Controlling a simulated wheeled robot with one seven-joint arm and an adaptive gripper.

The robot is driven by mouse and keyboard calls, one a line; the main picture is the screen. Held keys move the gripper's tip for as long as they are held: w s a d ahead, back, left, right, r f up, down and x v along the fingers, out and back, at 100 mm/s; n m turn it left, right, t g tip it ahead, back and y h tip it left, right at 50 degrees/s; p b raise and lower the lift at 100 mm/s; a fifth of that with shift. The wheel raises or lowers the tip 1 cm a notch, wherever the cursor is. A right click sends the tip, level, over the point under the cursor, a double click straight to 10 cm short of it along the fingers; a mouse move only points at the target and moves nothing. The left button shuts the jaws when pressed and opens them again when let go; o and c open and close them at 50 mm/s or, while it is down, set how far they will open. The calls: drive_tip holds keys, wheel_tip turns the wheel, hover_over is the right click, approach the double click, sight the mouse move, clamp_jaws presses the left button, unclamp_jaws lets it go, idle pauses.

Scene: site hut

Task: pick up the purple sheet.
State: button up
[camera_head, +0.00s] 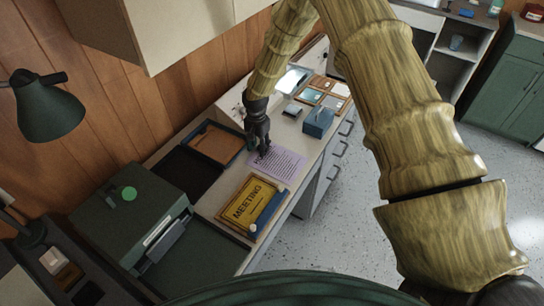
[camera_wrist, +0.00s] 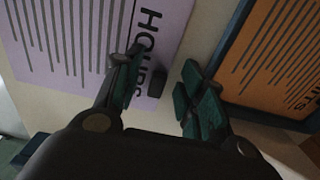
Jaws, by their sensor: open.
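The purple sheet (camera_head: 283,164) lies flat on the desk, printed with dark lines. In the wrist view the purple sheet (camera_wrist: 85,40) fills the upper left, with the heading "HOURS" along its right edge. A small dark block (camera_wrist: 157,83) shows at that edge, between my fingers. My gripper (camera_head: 260,152) points down at the sheet's left end in the head view and hides part of it. In the wrist view my gripper (camera_wrist: 160,88) is open, one finger over the sheet and the other beyond its edge. I cannot tell whether the fingertips touch the desk.
A dark tray with an orange-brown sheet (camera_head: 214,146) lies close left of my gripper. A yellow "MEETING" sign (camera_head: 245,203) lies in front of the sheet. A blue box (camera_head: 318,122) stands behind it. A green lamp (camera_head: 45,108) and wall cabinet (camera_head: 165,30) are at the left.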

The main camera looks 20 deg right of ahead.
drive_tip(key=shift+f, duration=0.1)
drive_tip(key=shift+c, duration=0.2)
drive_tip(key=c, duration=0.4)
clamp_jaws()
